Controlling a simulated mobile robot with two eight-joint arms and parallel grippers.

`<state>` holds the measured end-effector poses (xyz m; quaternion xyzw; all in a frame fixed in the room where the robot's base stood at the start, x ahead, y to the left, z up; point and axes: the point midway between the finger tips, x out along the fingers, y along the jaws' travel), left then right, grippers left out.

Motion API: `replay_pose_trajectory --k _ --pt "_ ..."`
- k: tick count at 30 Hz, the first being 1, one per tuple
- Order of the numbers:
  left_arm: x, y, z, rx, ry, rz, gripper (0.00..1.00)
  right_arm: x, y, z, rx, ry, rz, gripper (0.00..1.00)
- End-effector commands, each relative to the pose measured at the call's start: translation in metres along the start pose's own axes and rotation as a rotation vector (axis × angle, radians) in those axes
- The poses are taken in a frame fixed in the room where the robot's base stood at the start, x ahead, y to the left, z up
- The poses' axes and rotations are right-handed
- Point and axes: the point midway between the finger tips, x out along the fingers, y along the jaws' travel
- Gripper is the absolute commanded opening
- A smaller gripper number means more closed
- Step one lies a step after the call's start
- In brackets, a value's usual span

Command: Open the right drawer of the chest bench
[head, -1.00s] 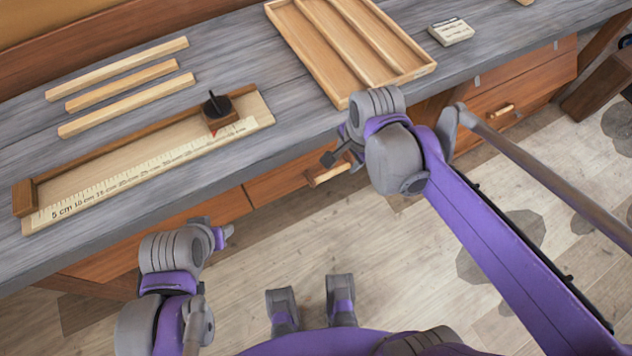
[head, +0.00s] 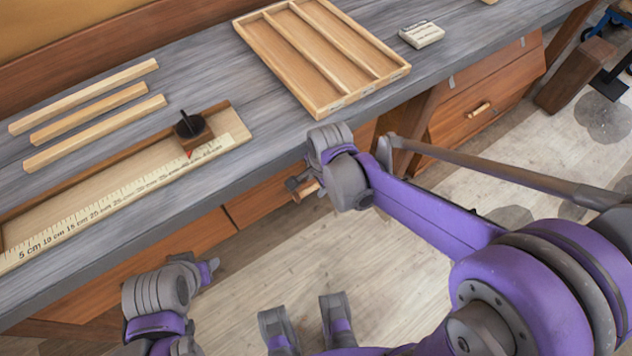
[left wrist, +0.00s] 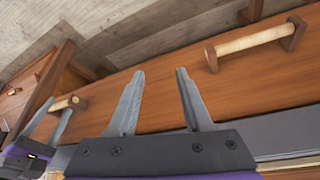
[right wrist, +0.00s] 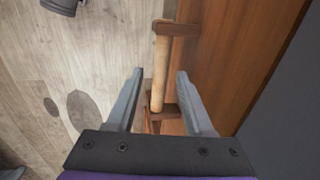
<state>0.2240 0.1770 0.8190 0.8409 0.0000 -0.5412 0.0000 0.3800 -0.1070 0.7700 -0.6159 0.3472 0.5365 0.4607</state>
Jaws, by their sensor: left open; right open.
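The chest bench has wooden drawer fronts under its grey top (head: 225,130). A drawer front (head: 262,197) near the middle bears a pale bar handle (head: 308,190), partly hidden by my right gripper (head: 299,184). In the right wrist view, that handle (right wrist: 160,75) stands between the open, empty fingers and runs ahead of them along the drawer front (right wrist: 228,60). No gap shows at this drawer. My left gripper (head: 210,270) is open and empty before the left drawer front (head: 150,260); its handle (left wrist: 250,40) shows in the left wrist view. A further drawer (head: 475,120) at far right looks closed.

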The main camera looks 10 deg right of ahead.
Motion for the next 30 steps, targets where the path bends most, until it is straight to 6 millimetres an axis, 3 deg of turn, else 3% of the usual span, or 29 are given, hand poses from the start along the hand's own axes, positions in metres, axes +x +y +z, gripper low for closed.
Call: replay_pose_trajectory --k 7,16,30 --pt "-0.0001 0.0 0.0 0.0 0.0 0.0 0.5 0.0005 0.0001 0.0001 0.0 0.0 0.0 0.52" --pt "-0.0001 0.0 0.0 0.0 0.0 0.0 0.5 0.0003 0.0001 0.0 0.0 0.0 0.0 0.0" --pt "-0.0001 0.0 0.0 0.0 0.0 0.0 0.5 0.0001 0.0 0.0 0.0 0.0 0.0 0.0"
